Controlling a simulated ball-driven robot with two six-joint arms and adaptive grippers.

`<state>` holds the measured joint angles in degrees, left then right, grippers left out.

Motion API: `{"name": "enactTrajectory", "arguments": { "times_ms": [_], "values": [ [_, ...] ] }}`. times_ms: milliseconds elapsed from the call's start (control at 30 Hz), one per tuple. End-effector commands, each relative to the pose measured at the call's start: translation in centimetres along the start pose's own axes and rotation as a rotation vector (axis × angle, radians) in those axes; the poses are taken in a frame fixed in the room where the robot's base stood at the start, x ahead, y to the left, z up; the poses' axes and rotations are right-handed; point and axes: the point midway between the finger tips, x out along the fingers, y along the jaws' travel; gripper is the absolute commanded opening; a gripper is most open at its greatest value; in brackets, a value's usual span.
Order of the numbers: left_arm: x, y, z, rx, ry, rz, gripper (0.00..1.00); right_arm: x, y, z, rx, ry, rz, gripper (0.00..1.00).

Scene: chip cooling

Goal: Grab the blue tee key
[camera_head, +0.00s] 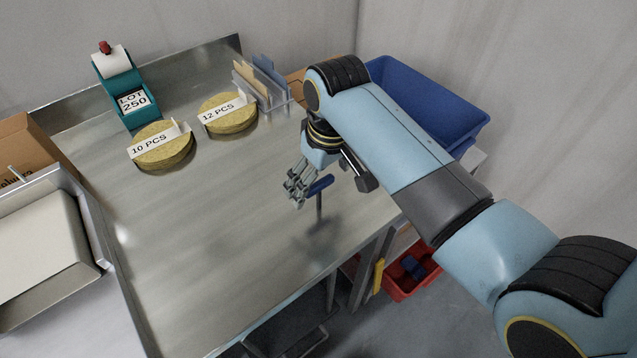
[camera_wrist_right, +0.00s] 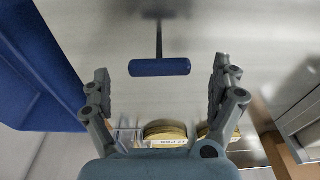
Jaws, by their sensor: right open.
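The blue tee key (camera_head: 320,186) has a blue crossbar handle on top of a thin dark shaft and stands upright over the steel table near its front right. My right gripper (camera_head: 296,185) is beside the handle, on its left in the head view, with fingers spread. In the right wrist view the blue handle of the tee key (camera_wrist_right: 160,67) lies ahead of and between the two open fingers of my right gripper (camera_wrist_right: 161,90), touching neither. The shaft runs away from the handle toward the top of that view. My left gripper is not seen.
The steel table (camera_head: 200,230) has free room at its middle and front. Two round golden stacks (camera_head: 165,153) (camera_head: 230,120), a teal label dispenser (camera_head: 118,85) and a divider rack (camera_head: 262,88) stand at the back. A blue bin (camera_head: 430,100) is at right; a red bin (camera_head: 408,276) is below.

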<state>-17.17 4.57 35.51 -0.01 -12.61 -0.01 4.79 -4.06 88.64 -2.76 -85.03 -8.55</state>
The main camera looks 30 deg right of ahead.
Motion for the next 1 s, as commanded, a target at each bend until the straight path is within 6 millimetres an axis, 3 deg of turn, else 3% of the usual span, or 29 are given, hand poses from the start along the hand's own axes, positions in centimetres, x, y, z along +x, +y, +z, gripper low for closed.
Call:
{"name": "enactTrajectory", "arguments": {
  "times_ms": [200, 433, 867, 1000],
  "values": [
    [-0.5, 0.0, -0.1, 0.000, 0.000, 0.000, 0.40, 2.2, 0.0, -0.1, 0.000, 0.001, 0.001, 0.94],
    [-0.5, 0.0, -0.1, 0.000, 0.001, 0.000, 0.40, 2.3, 0.0, -0.1, 0.000, 0.001, 0.000, 0.93],
    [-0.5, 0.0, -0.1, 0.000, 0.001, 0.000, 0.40, 2.3, 0.0, -0.1, 0.000, 0.001, 0.000, 0.37],
    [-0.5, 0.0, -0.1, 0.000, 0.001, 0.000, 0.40, 2.3, 0.0, -0.1, 0.000, 0.001, 0.000, 0.34]
  ]
}}
